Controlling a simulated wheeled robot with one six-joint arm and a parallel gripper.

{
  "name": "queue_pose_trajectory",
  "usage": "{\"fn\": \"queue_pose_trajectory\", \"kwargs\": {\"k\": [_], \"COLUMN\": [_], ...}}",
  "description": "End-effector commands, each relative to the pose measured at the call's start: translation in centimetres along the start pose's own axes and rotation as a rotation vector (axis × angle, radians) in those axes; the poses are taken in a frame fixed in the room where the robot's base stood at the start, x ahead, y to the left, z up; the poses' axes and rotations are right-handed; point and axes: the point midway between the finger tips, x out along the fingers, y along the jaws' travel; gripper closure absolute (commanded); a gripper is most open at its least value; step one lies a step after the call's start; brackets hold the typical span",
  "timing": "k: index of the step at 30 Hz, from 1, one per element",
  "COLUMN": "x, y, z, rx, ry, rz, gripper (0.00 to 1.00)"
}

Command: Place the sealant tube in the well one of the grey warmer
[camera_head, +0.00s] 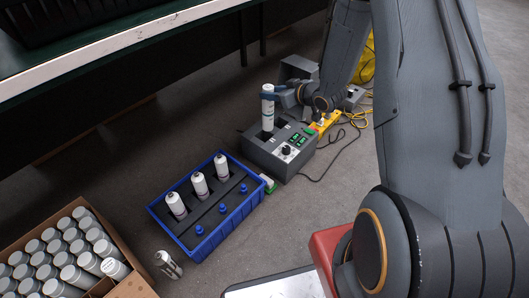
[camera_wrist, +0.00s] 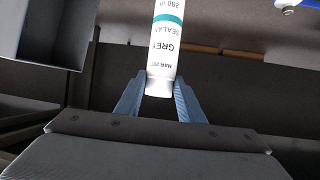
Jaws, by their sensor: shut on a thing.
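The white sealant tube (camera_head: 267,112) stands upright in my gripper (camera_head: 276,93), over the grey warmer (camera_head: 262,152) in the head view. The tube's lower end overlaps a dark opening in the warmer's top; I cannot tell whether it is inside or just above it. The wrist view shows the tube (camera_wrist: 165,45) with a teal band and the words "GREY" and "SEALANT" upside down. My gripper (camera_wrist: 160,88) has its blue fingers shut on the tube near its end. The warmer's front has a knob and green displays. Which well is number one is not readable.
A blue crate (camera_head: 204,258) with several white tubes stands left of the warmer. A cardboard box (camera_head: 136,285) full of tubes is at lower left. A loose tube (camera_head: 168,264) lies on the floor between them. Cables and a yellow item (camera_head: 326,122) are behind the warmer.

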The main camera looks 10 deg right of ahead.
Motion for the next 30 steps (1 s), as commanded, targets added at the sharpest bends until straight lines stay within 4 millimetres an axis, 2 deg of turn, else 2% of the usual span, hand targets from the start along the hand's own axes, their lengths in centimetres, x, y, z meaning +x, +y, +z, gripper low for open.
{"fn": "queue_pose_trajectory", "kwargs": {"k": [3,6,10,24,30], "x": [1.9,2.7,3.6,8.3,9.2], "y": [0.5,0.8,1.0,1.1,1.1], "z": [-1.0,-1.4,-0.8,8.9,11.0], "rx": [0.014,0.025,0.031,0.032,0.029], "ry": [0.003,0.001,-0.001,-0.001,0.000], "rz": [0.034,0.053,0.064,0.064,0.064], "gripper": [1.00,1.00,1.00,1.00,1.00]}}
